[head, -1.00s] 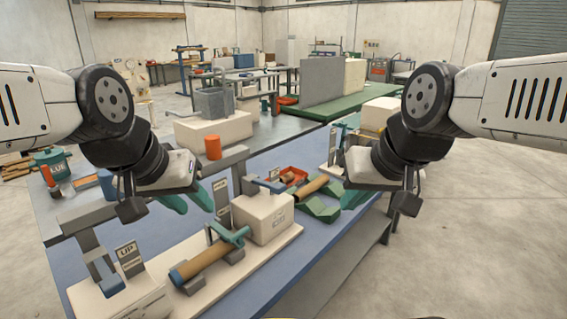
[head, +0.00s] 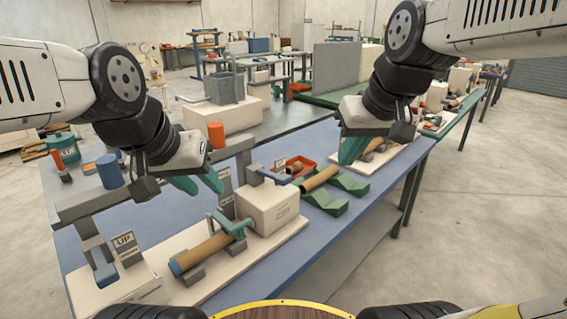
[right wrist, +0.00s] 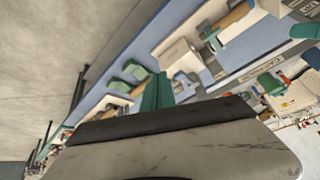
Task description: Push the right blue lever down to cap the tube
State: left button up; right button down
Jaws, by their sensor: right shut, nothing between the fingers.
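A brown cardboard tube (head: 205,250) with a blue left end lies in grey holders on a white board. A teal clamp (head: 232,226) is at its right end, against a white box (head: 270,208). The right blue lever (head: 272,176) seems to be the small blue bar above this box. Another blue lever (head: 104,272) is at the board's left end, beside an UP sign (head: 127,246). My left gripper (head: 197,183) is open and empty, above the table behind the tube. My right gripper (head: 354,151) is shut and empty, right of the box and lever; its teal fingers show together in the right wrist view (right wrist: 157,92).
Green V-shaped stands (head: 335,198) with a tube lie right of the box, below my right gripper. A red tray (head: 295,165) is behind them. An orange cylinder (head: 216,136) stands on a grey ledge behind. Open floor lies right of the table.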

jog(key=w+a+n+g, duration=0.1)
jog(key=w+a+n, duration=0.2)
jog(key=w, duration=0.7)
jog(key=w+a+f+n+g, duration=0.1)
jog(key=w+a+n+g, duration=0.1)
jog(key=w+a, duration=0.6)
jog(key=shift+w+n, duration=0.7)
jog(key=shift+w, duration=0.2)
jog(key=shift+f, duration=0.15)
send_over(282, 176)
jog(key=f, duration=1.2)
jog(key=shift+s+d, duration=0.15)
jog(key=shift+s, duration=0.1)
jog(key=shift+d+f, duration=0.1)
jog(key=shift+f, duration=0.75)
jog(key=shift+s, duration=0.1)
